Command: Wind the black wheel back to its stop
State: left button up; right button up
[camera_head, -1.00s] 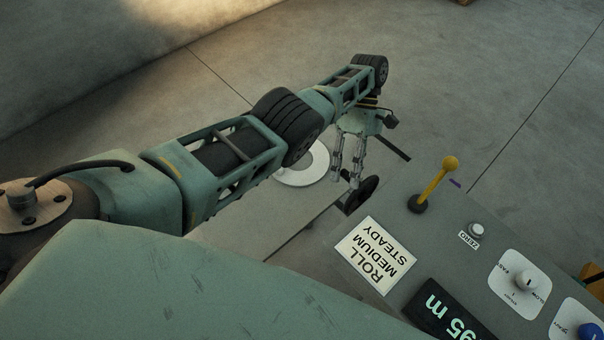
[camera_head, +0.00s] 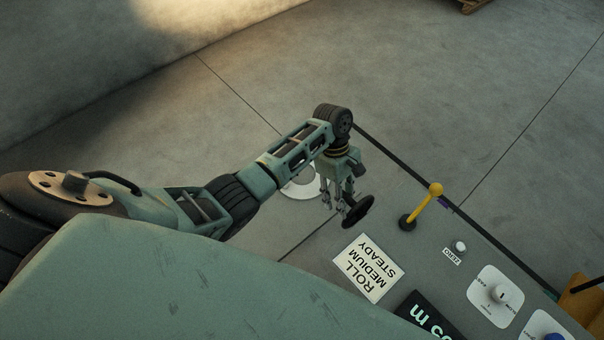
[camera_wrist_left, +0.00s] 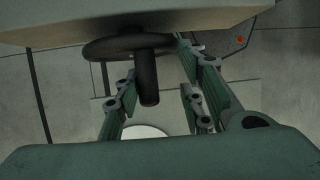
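My left gripper (camera_head: 334,205) points down just left of the wheel. In the wrist view its fingers (camera_wrist_left: 160,90) are spread, one on each side of the handle, with gaps showing beside it. My right gripper is not in view.
The panel carries a yellow lever (camera_head: 424,203), a white zero button (camera_head: 459,247), a ROLL MEDIUM STEADY label (camera_head: 368,268), a white dial plate (camera_head: 496,296) and a dark display (camera_head: 428,318). A white ring (camera_head: 301,184) lies behind my gripper. Open floor stretches beyond.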

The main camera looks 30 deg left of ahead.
pick_arm(q)
notch_tip(320, 180, down, 8)
jog(key=s+m+t+h+b, duration=0.1)
jog(key=m+t+h+b, duration=0.15)
jog(key=t+b, duration=0.6)
jog(key=s+f+m+t+h+b, duration=0.15)
jog(key=t+h+b, duration=0.35)
jog(key=b, duration=0.7)
jog(key=r+b+v, duration=0.1)
jog(key=b+v, duration=0.1)
jog(key=v, duration=0.7)
jog(key=f+m+y, duration=0.1)
jog(key=f+m, duration=0.2)
jog(key=m, duration=0.2)
jog(key=w+a+f+m+y, duration=0.1)
jog(key=f+m+y, duration=0.1)
jog(key=m, duration=0.3)
jog(key=w+a+f+m+g+y, duration=0.1)
jog(key=f+m, duration=0.3)
jog(key=shift+w+a+f+m+y+p, duration=0.1)
jog(key=shift+f+m+y+p, duration=0.25)
jog(key=shift+f+m, duration=0.05)
jog(key=shift+w+a+f+m+y, duration=0.15)
jog(key=shift+a+f+m, duration=0.1)
jog(key=shift+m, duration=0.35)
jog(key=shift+w+a+f+m+y, duration=0.1)
jog(key=shift+f+m+y, duration=0.1)
jog(key=shift+m, duration=0.4)
jog(key=shift+s+f, duration=0.1)
jog(key=shift+f, duration=0.1)
